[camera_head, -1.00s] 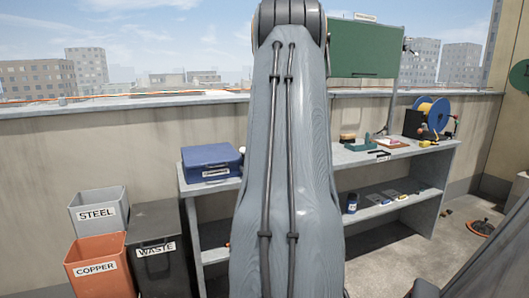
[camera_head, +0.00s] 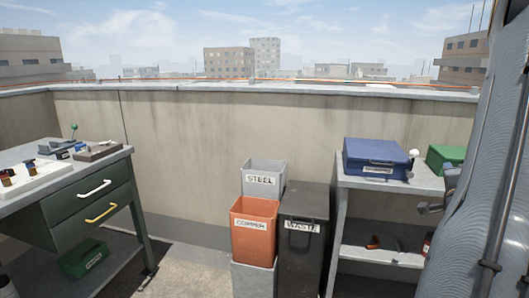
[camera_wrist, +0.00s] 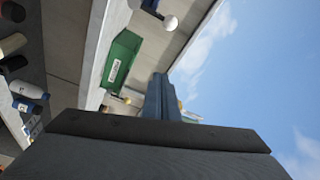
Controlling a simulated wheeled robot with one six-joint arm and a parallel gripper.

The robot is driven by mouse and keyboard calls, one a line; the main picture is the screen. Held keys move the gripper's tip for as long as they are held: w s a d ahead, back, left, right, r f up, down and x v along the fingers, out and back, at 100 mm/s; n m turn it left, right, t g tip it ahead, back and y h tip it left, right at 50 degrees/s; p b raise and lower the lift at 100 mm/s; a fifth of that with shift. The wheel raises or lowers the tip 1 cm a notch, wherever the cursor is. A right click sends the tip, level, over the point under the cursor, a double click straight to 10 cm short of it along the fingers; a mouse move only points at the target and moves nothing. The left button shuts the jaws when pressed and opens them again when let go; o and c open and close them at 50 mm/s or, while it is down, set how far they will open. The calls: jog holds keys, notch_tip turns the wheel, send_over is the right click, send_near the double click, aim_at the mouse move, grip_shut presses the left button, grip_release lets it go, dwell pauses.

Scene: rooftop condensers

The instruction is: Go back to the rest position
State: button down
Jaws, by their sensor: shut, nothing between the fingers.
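In the wrist view, the fingers of my gripper (camera_wrist: 160,97) stand up past the dark wrist housing at the bottom. They are together, with nothing held between them. Open sky and the wall lie behind and beside them. In the head view, my arm fills the right edge, and I cannot clearly make out the gripper there.
A grey shelf unit (camera_head: 340,225) with a blue case (camera_head: 376,160) stands close to my arm. Steel (camera_head: 263,176), copper (camera_head: 254,232) and waste (camera_head: 303,235) bins stand left of it. A drawer workbench (camera_head: 92,195) is at left. A green bin (camera_wrist: 122,58) shows in the wrist view.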

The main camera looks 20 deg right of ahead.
jog(key=w+a+f+n+g+y+p, duration=0.1)
jog(key=w+a+f+n+y, duration=0.3)
jog(key=a, duration=0.6)
jog(key=w+a+f+n+g+y+p, duration=0.1)
jog(key=w+a+n+y+p, duration=0.2)
jog(key=w+a, duration=0.55)
jog(key=s+a+f+n+g+y, duration=0.25)
jog(key=a+n, duration=0.25)
jog(key=a, duration=0.7)
jog(key=s+a+n+g+y+p, duration=0.1)
jog(key=s+a+n+g, duration=0.3)
jog(key=s+a, duration=0.5)
jog(key=s+a+n+g+y+p, duration=0.2)
jog(key=s+a+n, duration=0.5)
jog(key=a, duration=1)
jog(key=s+g+y, duration=0.1)
jog(key=s+g, duration=0.1)
jog(key=s, duration=0.1)
jog(key=shift+r, duration=0.25)
jog(key=shift+g, duration=0.25)
